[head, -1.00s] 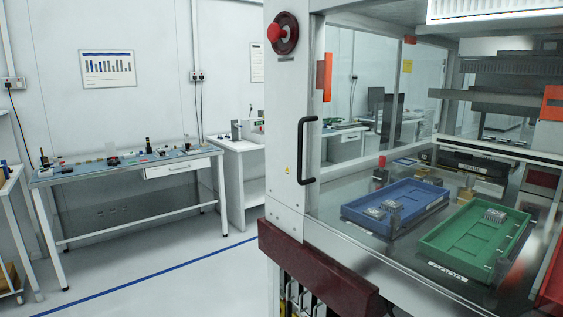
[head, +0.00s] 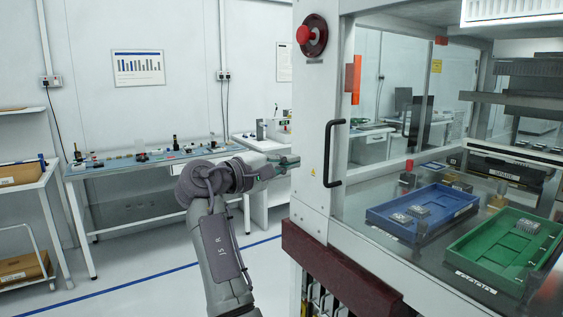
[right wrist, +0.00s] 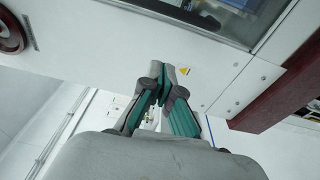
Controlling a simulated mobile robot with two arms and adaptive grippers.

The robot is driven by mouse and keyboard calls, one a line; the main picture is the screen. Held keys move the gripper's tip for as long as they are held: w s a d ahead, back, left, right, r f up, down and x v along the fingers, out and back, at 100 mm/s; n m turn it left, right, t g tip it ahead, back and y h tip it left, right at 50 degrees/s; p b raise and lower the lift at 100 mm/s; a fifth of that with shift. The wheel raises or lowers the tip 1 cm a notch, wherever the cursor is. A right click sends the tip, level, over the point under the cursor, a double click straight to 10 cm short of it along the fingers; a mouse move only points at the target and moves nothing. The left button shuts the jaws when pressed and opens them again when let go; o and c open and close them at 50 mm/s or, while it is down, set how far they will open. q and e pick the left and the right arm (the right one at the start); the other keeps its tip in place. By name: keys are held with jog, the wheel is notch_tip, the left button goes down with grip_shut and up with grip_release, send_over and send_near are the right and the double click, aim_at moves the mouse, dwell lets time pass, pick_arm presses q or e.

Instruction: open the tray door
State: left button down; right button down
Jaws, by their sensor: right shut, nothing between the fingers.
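The black upright bar handle (head: 334,153) is fixed to the pale front frame (head: 312,190) of the handler, at the left edge of its glass door (head: 375,95). My right gripper (head: 296,161) is to the left of the handle in the head view, apart from it. In the right wrist view its two green-padded fingers (right wrist: 167,76) meet at the tips, shut and empty, facing the pale frame panel. The door looks closed. My left gripper is out of view.
Inside the handler are a blue tray (head: 378,222) and a green tray (head: 470,262). A red emergency button (head: 304,34) is above the handle. A dark red bumper (head: 335,270) juts out below. A workbench (head: 90,172) stands behind my arm.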

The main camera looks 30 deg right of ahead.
jog(key=p+x, duration=0.1)
jog(key=x, duration=0.5)
jog(key=shift+s+r, duration=0.1)
jog(key=shift+r, duration=0.05)
jog(key=s, duration=0.2)
jog(key=s+a+p, duration=0.1)
jog(key=shift+s+a, duration=0.1)
jog(key=shift+s, duration=0.4)
jog(key=shift+f, duration=0.2)
